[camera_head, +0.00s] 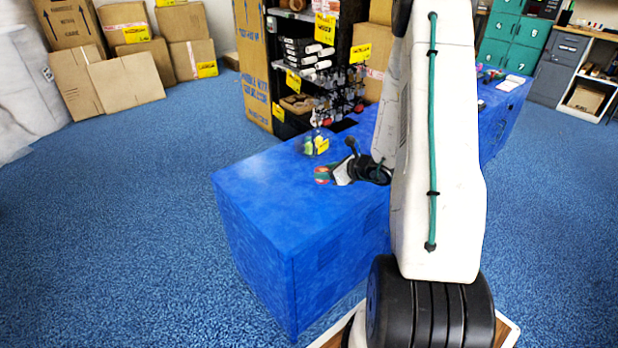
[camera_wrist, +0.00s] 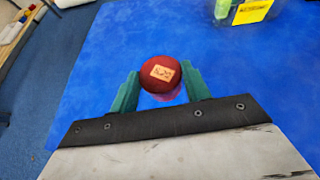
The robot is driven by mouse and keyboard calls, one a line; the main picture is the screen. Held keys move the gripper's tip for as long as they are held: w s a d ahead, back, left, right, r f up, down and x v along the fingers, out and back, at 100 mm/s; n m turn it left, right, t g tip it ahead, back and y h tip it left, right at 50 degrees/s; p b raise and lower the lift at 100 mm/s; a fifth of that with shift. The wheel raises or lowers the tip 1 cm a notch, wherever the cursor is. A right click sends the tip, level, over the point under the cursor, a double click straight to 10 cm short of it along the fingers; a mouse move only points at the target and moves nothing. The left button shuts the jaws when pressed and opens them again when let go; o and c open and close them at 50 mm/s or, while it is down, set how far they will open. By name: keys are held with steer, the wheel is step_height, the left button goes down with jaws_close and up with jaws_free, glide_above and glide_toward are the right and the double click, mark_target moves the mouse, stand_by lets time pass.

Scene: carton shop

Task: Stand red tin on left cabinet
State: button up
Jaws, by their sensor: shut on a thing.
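The red tin (camera_wrist: 161,75) is round with a small pale label on top, and it sits between the two green fingers of my gripper (camera_wrist: 158,90) in the wrist view. My gripper (camera_head: 330,174) is shut on it. In the head view the red tin (camera_head: 321,175) shows at the fingertips, over the blue cabinet top (camera_head: 262,188). I cannot tell whether the tin touches the top. Something pinkish shows just below the tin in the wrist view. My arm hides part of the cabinet's right side.
A clear container with a yellow label (camera_head: 320,146) stands on the blue top behind the tin. A dark shelf with goods (camera_head: 300,75) stands beyond. More blue surface with items (camera_head: 508,83) lies right of my arm. The left front of the top is clear.

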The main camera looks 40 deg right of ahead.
steer(key=w+a, duration=0.1)
steer(key=a, duration=0.1)
steer(key=w+a, duration=0.2)
steer(key=a, duration=0.1)
steer(key=w+a, duration=0.1)
steer(key=a, duration=0.1)
steer(key=shift+w+a+f, duration=0.2)
steer(key=shift+a+f, duration=0.05)
steer(key=shift+f, duration=0.15)
steer(key=shift+a+f, duration=0.1)
steer(key=shift+f, duration=1.7)
steer(key=o, duration=1.1)
steer(key=shift+f, duration=0.15)
